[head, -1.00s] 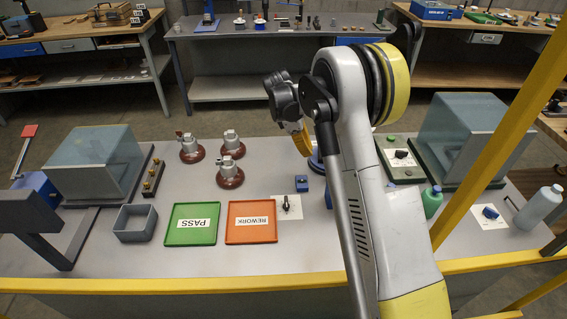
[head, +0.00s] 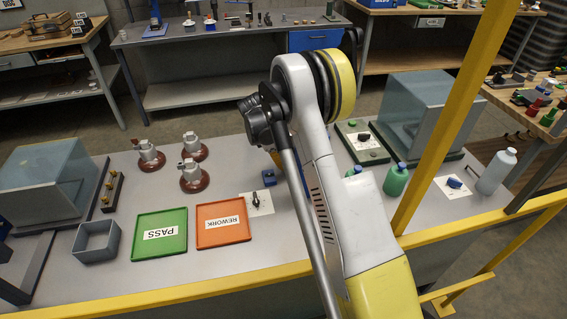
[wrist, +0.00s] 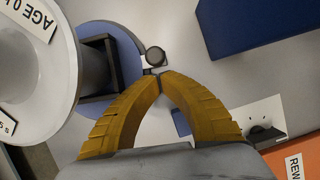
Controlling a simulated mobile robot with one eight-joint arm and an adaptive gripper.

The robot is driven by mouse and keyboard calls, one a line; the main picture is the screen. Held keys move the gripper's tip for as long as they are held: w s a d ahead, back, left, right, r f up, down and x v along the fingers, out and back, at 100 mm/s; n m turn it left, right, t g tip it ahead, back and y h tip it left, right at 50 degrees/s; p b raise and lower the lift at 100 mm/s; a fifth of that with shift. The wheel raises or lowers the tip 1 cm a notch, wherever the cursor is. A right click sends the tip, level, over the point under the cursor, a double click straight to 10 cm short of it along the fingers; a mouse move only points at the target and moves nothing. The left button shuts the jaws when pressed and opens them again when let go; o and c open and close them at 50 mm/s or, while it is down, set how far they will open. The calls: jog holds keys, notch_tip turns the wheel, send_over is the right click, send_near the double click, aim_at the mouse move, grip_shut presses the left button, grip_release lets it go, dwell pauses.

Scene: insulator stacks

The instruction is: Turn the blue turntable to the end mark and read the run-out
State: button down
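The blue turntable (wrist: 124,42) is in the wrist view at upper left, partly covered by a large white round part (wrist: 35,75) with cut-off lettering on its labels. A small dark round knob (wrist: 155,56) is at the turntable's right edge. My gripper (wrist: 160,75) has its yellow fingers brought together, tips right by the knob. I cannot tell whether they pinch anything. In the head view my arm hides the turntable, and only a bit of a yellow finger (head: 276,158) shows. No end mark or run-out reading is legible.
A green PASS tray (head: 160,253), an orange REWORK tray (head: 223,241) and a grey bin (head: 97,258) are near the front. Three brown-based fixtures (head: 193,185) stand behind. A small blue block (head: 268,177), a green bottle (head: 396,181) and a yellow post (head: 455,120) flank my arm.

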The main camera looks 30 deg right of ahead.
jog(key=shift+s+d, duration=0.5)
jog(key=shift+d, duration=0.25)
jog(key=shift+r, duration=0.1)
jog(key=p+v, duration=0.5)
jog(key=v, duration=0.5)
jog(key=shift+s, duration=0.2)
